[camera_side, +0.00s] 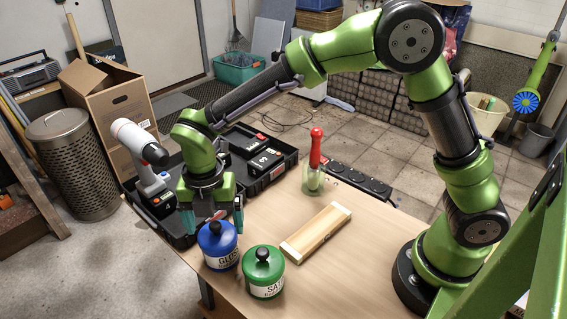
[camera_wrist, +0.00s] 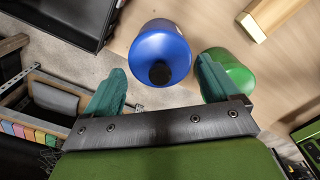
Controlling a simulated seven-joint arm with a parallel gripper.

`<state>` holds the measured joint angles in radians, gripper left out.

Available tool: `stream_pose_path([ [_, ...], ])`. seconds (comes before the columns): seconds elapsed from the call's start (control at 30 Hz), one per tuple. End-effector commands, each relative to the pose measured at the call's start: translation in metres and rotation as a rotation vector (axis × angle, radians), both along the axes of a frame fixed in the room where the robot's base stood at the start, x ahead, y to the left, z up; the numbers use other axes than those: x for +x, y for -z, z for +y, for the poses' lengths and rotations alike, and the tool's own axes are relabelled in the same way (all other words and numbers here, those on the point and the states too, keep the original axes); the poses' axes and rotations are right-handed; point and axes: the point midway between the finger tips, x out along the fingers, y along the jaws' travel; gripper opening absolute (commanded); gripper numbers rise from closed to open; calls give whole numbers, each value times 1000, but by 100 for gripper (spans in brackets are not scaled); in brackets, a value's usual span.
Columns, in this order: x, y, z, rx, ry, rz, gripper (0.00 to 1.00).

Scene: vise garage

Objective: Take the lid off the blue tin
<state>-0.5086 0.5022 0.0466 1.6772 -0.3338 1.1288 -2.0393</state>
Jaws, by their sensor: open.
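The blue tin (camera_side: 219,257) stands upright near the table's front left edge. Its blue lid (camera_side: 213,236) with a black knob is on it; the lid (camera_wrist: 160,52) also shows from above in the wrist view, with the knob toward my gripper. My gripper (camera_side: 212,222) is open and empty, its teal fingers pointing down at about the height of the lid. In the wrist view the fingers (camera_wrist: 160,88) are on either side of the lid's near part, with gaps to both sides. I cannot tell the exact height over the knob.
A green tin (camera_side: 263,275) stands close to the right of the blue tin; in the wrist view its lid (camera_wrist: 232,72) is right beside my right finger.

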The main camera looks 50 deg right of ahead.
Motion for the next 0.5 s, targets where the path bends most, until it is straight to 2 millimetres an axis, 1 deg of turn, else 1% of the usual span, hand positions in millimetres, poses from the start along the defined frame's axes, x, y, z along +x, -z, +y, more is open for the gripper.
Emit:
stream_pose_path([
  [0.03,-1,6,0,-2,0,2,89],
  [0.1,0,10,0,-1,0,1,89],
  [0.33,0,11,0,0,0,-1,89],
  [0.5,0,10,0,1,0,-1,63],
])
